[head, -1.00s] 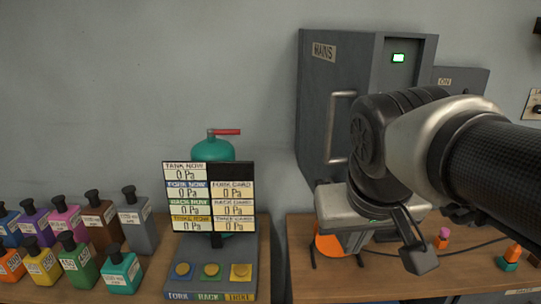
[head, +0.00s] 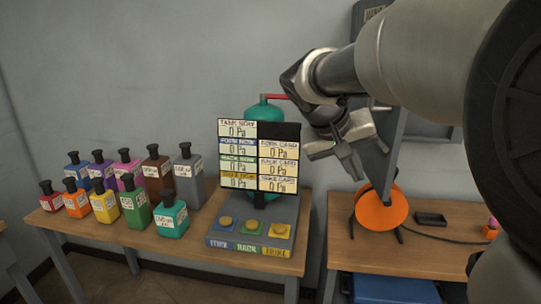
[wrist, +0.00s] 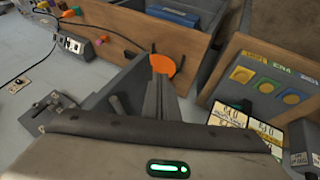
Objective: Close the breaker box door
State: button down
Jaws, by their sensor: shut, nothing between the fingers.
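The breaker box (head: 430,132) is on the wall at the upper right of the head view, mostly hidden behind my arm. Its grey door (head: 395,150) stands open, swung out from the wall and seen at a steep angle. Part of its label (head: 376,12) shows at the top. The handle is largely covered by my arm. My gripper (head: 352,165) is shut and empty, at the left of the door near its lower part. I cannot tell if it touches the door. In the wrist view the shut fingers (wrist: 160,85) point toward the orange disc.
A display stand with three buttons (head: 250,228) and a teal tank (head: 264,110) stand left of my gripper. Several coloured bottles (head: 137,208) are further left. An orange disc (head: 381,207) stands on the right table (head: 440,257). A blue case (head: 390,289) is below.

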aim_at(382, 188)
jog(key=d, duration=0.1)
jog(key=d+f, duration=0.1)
jog(key=d, duration=0.1)
jog(key=d+f, duration=0.1)
jog(key=d, duration=0.1)
jog(key=shift+w+d, duration=0.1)
jog(key=shift+w, duration=0.05)
jog(key=shift+d, duration=0.15)
